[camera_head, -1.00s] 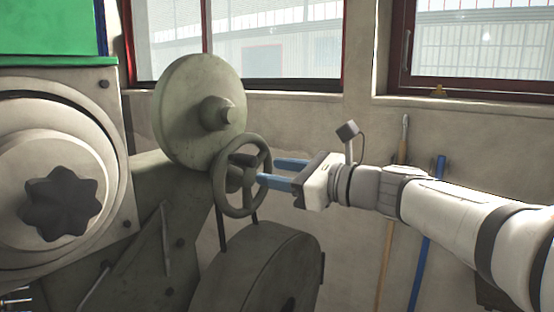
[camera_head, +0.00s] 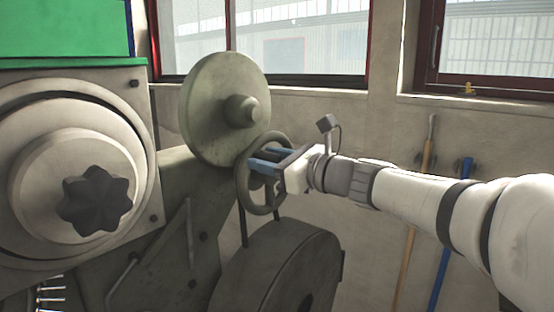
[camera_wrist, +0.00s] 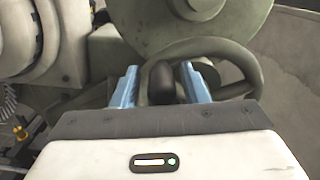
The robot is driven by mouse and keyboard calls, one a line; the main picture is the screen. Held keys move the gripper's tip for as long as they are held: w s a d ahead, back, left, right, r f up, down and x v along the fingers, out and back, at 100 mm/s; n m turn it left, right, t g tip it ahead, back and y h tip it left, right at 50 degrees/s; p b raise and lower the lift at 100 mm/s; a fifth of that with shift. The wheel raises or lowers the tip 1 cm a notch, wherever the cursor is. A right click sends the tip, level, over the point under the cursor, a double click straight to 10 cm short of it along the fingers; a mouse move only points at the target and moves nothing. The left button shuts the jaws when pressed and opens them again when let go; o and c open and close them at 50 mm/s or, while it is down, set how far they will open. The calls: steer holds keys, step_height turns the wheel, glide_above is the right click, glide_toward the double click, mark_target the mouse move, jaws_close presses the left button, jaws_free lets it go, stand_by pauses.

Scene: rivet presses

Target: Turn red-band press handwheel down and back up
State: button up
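The handwheel (camera_head: 241,191) is a dark grey-green spoked ring on the press, below a large round disc (camera_head: 215,110). In the wrist view the handwheel rim (camera_wrist: 205,46) curves behind the fingers, with a dark rounded knob (camera_wrist: 161,83) between them. My gripper (camera_head: 262,160) has two blue fingers reaching across the handwheel's upper part. In the wrist view my gripper (camera_wrist: 160,78) is open, with gaps beside the knob. I cannot tell whether a finger touches the wheel. The press has a green panel (camera_head: 65,28) on top; no red band shows.
A large faceplate with a dark star-shaped knob (camera_head: 95,199) is at left. A rounded grey housing (camera_head: 275,270) sits below the handwheel. Tools with a tan handle (camera_head: 408,240) and a blue handle (camera_head: 440,265) lean on the wall behind my arm.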

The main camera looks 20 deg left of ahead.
jaws_close()
